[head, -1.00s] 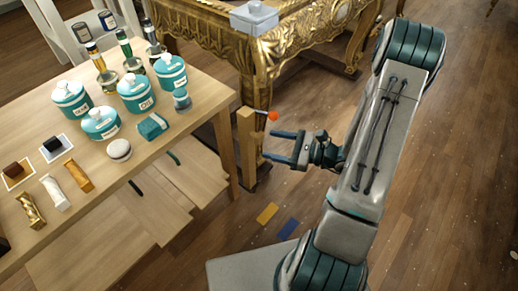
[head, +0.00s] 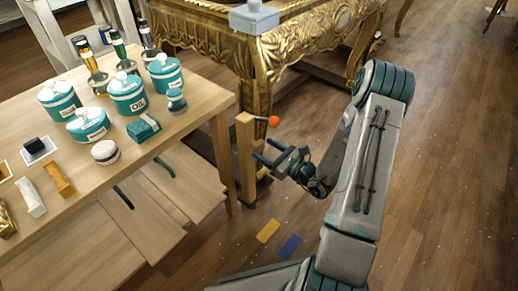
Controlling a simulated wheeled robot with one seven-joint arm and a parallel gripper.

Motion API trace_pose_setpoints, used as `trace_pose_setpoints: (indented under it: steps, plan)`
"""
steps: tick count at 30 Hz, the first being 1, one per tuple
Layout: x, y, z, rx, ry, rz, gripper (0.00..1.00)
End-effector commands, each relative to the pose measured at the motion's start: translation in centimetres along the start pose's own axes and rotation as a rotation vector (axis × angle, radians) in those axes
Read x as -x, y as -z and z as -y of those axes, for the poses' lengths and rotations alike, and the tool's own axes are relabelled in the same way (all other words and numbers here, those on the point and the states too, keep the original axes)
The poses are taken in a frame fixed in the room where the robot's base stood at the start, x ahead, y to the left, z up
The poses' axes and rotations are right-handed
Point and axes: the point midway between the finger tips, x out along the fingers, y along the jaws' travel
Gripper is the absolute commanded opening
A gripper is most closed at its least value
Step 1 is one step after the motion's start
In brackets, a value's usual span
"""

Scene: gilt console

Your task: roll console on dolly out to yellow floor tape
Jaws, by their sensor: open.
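The gilt console (head: 262,67), with carved golden apron and legs, stands at the top middle. Dark and wooden dolly parts (head: 312,72) show low beneath it; much of the dolly is hidden. A pale wooden upright post (head: 246,158) stands at its near corner, with a short rod ending in an orange knob (head: 274,121). My gripper (head: 262,149) is open and empty, its blue fingers pointing up-left close to the post, below the knob. Whether they touch the post I cannot tell. A yellow floor tape strip (head: 268,231) lies on the floor below the gripper.
A blue tape strip (head: 290,247) lies beside the yellow one. A wooden table (head: 190,128) with teal jars and small items fills the left, its leg close to the post.

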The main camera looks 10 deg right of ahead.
Motion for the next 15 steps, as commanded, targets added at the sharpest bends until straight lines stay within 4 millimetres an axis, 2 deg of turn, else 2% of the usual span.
trace_pose_setpoints:
  steps: [3,6,15]
  plan:
    - [-1.9,0.2,-0.1,0.001,-0.003,0.001,0.60]
    - [-2.7,0.1,0.0,0.001,-0.001,0.001,0.60]
    - [-3.4,0.0,0.0,0.000,0.000,0.000,0.60]
